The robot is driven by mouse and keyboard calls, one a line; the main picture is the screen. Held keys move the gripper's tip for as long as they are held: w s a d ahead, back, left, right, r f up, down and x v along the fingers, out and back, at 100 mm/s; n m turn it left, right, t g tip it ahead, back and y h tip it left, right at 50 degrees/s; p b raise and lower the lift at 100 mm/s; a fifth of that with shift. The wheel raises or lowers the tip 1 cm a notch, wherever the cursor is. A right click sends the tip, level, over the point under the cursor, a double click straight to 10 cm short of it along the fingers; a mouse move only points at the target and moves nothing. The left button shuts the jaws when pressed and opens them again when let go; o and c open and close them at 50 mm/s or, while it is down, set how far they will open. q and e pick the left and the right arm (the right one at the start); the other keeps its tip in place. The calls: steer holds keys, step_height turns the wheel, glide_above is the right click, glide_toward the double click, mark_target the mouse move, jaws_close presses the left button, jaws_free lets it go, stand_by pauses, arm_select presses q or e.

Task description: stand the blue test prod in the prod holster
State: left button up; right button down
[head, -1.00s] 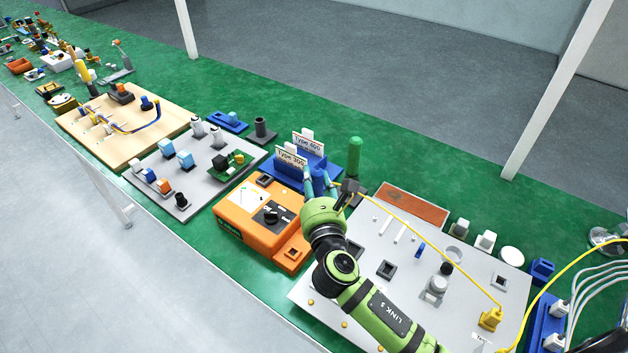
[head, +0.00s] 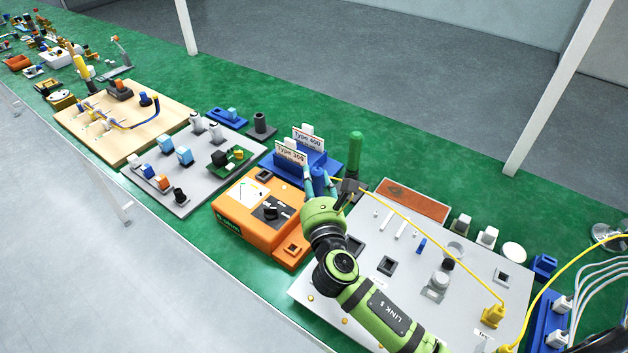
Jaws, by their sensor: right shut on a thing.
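My right gripper (head: 319,183) hangs over the far right corner of the orange tester (head: 242,222), in front of the blue stand with the type cards. Its two teal fingers are shut on an upright blue cylinder, which looks like the blue test prod (head: 319,179). Its lower end is hidden by the gripper and wrist. A green upright cylinder (head: 356,150) stands just right of the gripper, near a dark block partly hidden behind my wrist. I cannot tell for sure which piece is the prod holster. My left gripper is not in view.
The blue stand (head: 277,169) holds cards reading Type 300 and Type 400. A grey panel (head: 400,290) with a yellow plug (head: 493,315) and cable lies to the right. A grey board (head: 160,190) lies to the left.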

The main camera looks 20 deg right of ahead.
steer(key=shift+f+b, duration=1.5)
steer(key=shift+f, duration=0.5)
steer(key=shift+s+f, duration=0.1)
steer(key=shift+f, duration=0.2)
stand_by(1.0)
steer(key=c, duration=0.7)
jaws_free()
steer(key=shift+r, duration=0.1)
steer(key=s, duration=0.2)
steer(key=s+p, duration=0.1)
steer(key=s, duration=0.2)
steer(key=shift+s+a+r+p, duration=0.1)
steer(key=shift+s+a+p, duration=0.2)
steer(key=shift+s+a, duration=0.1)
